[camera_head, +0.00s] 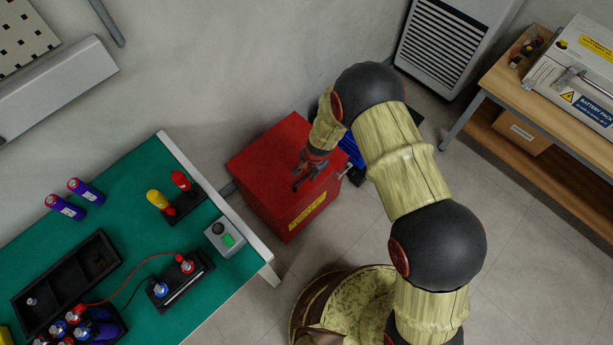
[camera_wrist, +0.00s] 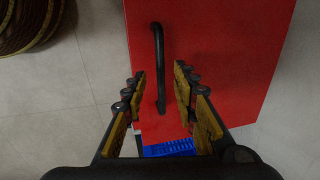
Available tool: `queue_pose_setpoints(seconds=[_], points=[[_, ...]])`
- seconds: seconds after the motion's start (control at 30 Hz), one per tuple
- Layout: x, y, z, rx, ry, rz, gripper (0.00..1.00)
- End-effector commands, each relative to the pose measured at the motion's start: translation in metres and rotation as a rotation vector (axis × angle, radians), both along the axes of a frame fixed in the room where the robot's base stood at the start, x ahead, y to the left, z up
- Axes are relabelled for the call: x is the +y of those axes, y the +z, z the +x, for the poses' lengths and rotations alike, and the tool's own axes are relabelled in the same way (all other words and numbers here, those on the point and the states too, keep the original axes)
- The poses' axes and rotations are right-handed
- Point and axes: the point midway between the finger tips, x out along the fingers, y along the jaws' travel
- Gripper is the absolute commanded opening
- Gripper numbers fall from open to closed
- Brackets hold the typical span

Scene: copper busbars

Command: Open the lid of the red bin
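The red bin (camera_head: 262,165) stands on the floor beyond the workbench's right end, its lid lying flat and shut, with a yellow label on its front. In the wrist view the red lid (camera_wrist: 225,50) fills the middle, with a black bar handle (camera_wrist: 157,45) on it. My gripper (camera_wrist: 160,78) is open, one finger on each side of the handle, with gaps on both sides. I cannot tell how far below the fingertips the handle lies. In the head view my gripper (camera_head: 304,178) is over the lid and hides part of the handle.
A green-topped workbench (camera_head: 120,215) with batteries and terminal blocks is left of the bin. A blue ribbed object (camera_head: 351,150) is close by the bin's right side. A wooden table (camera_head: 502,78) with a battery pack stands at the right. A wall is behind the bin.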

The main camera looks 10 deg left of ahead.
Motion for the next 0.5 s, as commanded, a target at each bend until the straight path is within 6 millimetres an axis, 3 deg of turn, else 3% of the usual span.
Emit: queue_pose_setpoints(seconds=[0.03,0.2,0.5], points=[[0.001,-0.011,0.001,0.000,0.000,0.000,0.28],[0.005,-0.028,0.003,0.000,0.000,0.000,0.28],[0.006,-0.032,0.004,-0.001,0.001,0.001,0.28]])
